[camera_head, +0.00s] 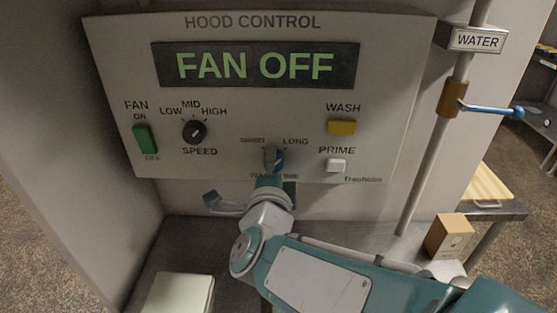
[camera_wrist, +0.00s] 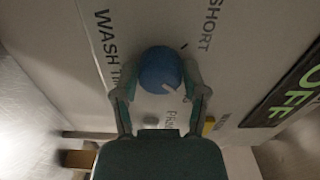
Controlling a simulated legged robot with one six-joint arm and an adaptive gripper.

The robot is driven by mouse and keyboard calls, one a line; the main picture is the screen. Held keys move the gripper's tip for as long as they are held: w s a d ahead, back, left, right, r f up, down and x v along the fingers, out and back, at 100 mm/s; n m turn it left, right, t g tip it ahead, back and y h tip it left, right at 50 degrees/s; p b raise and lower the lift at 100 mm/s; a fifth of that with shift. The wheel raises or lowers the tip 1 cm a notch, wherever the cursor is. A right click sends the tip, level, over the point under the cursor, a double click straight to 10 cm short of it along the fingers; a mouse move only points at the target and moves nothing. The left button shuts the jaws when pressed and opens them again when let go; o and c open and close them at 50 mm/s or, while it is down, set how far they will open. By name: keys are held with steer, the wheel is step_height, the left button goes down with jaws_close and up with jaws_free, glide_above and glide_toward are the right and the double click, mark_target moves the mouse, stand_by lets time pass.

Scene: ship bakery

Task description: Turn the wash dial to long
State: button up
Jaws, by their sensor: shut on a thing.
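The wash dial (camera_head: 279,157) is a blue round knob low on the hood control panel, between the SHORT and LONG labels. My gripper (camera_head: 271,168) is at it, partly hiding it and the wash time label below. In the wrist view the blue dial (camera_wrist: 159,68) sits between the two fingers of my gripper (camera_wrist: 160,88), which are shut on its sides. A white mark shows on the lower right of the knob there, on the side away from SHORT. LONG cannot be read in the wrist view.
The display (camera_head: 256,65) reads FAN OFF. A green fan switch (camera_head: 145,139), a black speed knob (camera_head: 194,131), a yellow wash button (camera_head: 341,127) and a white prime button (camera_head: 335,165) share the panel. A water pipe with a blue lever (camera_head: 490,108) stands at right.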

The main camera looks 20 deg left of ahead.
steer(key=shift+f+m, duration=0.2)
steer(key=shift+m, duration=0.4)
steer(key=o, duration=1.2)
steer(key=shift+c, duration=0.2)
steer(key=shift+r, duration=0.1)
steer(key=v, duration=1.2)
steer(key=shift+w, duration=0.15)
